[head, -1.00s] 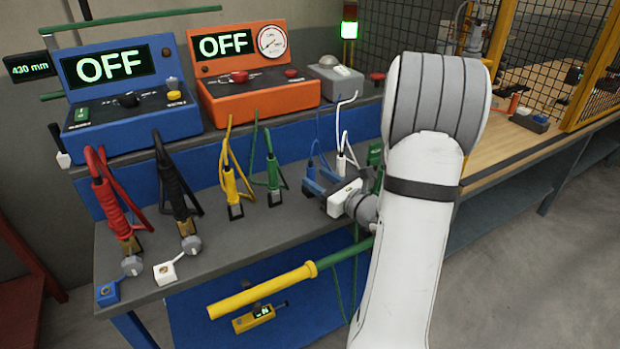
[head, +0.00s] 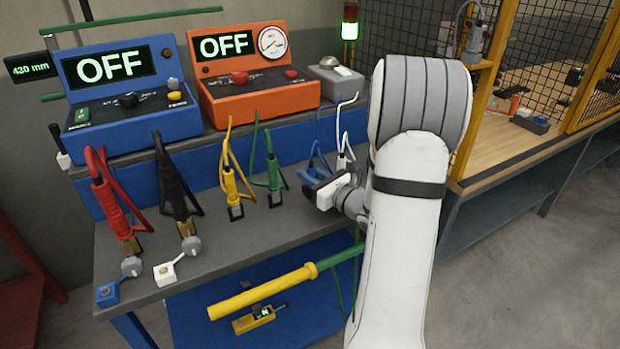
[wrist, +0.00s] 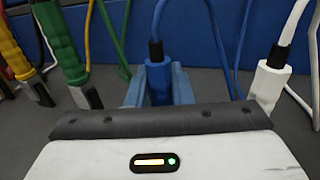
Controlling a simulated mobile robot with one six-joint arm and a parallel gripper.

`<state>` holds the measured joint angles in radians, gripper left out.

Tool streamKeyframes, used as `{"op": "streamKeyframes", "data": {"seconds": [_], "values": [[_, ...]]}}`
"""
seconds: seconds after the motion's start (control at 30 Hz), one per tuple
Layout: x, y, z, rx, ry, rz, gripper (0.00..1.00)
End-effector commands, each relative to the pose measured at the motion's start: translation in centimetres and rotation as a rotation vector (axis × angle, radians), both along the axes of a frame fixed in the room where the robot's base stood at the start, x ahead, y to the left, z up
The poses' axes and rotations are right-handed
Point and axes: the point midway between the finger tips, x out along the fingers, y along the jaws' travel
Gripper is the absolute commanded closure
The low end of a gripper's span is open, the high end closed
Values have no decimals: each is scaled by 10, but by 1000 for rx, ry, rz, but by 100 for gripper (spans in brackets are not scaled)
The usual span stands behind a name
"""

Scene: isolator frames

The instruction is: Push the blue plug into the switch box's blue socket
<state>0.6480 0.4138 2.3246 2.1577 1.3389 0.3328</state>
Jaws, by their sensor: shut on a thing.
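In the wrist view the blue plug (wrist: 158,88) stands upright with its blue cord rising from the top. My gripper (wrist: 158,80) is shut on it, one blue finger on each side. The plug's lower end is hidden by my gripper body. In the head view my gripper (head: 311,172) is over the grey bench at the foot of the blue cord (head: 317,147). A blue instrument box (head: 130,110) reading OFF stands at the back left.
A white plug (wrist: 268,84) stands close right of the blue one; a green plug (wrist: 72,65) is left. Yellow (head: 230,185), black (head: 178,205) and red (head: 112,208) leads stand further left. An orange instrument box (head: 255,95) is behind. A yellow-and-green pole (head: 260,292) crosses below the bench front.

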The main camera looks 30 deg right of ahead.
Motion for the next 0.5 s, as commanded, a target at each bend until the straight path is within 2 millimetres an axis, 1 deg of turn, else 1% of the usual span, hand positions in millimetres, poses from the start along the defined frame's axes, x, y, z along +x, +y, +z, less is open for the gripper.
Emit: {"op": "streamKeyframes", "data": {"seconds": [0.27,0.33,0.43,0.5], "values": [[0,0,0,0,0,0,100],[0,0,3,-1,-1,-1,100],[0,-1,15,-2,-4,-1,100],[0,0,28,-4,-3,-1,100]]}}
